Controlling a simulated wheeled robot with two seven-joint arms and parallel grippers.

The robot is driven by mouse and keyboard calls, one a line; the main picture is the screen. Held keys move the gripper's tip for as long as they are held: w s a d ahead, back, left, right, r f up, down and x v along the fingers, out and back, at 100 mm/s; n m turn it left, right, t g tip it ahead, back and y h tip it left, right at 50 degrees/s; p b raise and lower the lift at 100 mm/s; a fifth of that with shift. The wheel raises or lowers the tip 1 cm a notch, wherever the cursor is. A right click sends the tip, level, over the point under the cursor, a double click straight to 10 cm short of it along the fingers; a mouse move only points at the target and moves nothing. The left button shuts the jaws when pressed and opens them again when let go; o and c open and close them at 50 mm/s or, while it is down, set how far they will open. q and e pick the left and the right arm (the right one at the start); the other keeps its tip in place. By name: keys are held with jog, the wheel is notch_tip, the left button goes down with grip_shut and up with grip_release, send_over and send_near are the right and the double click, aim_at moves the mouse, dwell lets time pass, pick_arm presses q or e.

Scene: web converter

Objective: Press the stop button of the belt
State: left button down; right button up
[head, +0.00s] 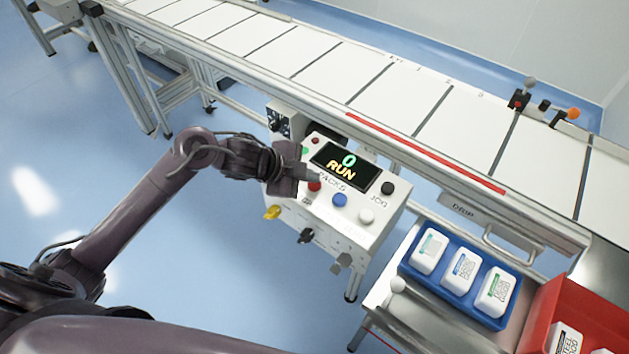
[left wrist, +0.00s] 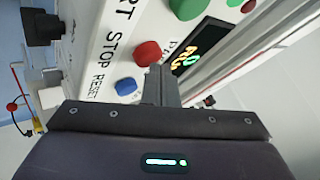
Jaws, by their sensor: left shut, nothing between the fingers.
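The control box (head: 335,215) stands beside the belt (head: 320,60). Its display (head: 345,168) reads 0 and RUN. The red stop button (head: 315,186) is on its top face, left of a blue button (head: 340,200). In the left wrist view the red button (left wrist: 148,52) sits by the printed word STOP, with a green button (left wrist: 188,8) above and the blue reset button (left wrist: 125,86) below. My left gripper (head: 310,174) is shut and empty over the panel. Its fingertips (left wrist: 162,72) are right by the red button; I cannot tell whether they touch. My right gripper is not visible.
White (head: 366,216) and black (head: 388,188) buttons are on the panel's right part. A blue tray (head: 410,262) with white packs and a red bin (head: 548,310) stand at lower right. The belt's rail with a red strip (head: 430,155) runs behind the box.

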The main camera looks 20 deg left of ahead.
aim_at(310, 184)
pick_arm(q)
jog(key=shift+f, duration=0.4)
jog(key=shift+r, duration=0.1)
dwell(0.3)
jog(key=shift+r+p, duration=0.95)
jog(key=shift+r, duration=0.05)
notch_tip(310, 184, up, 5)
jog(key=p, duration=0.5)
jog(key=shift+r, duration=0.1)
dwell(0.4)
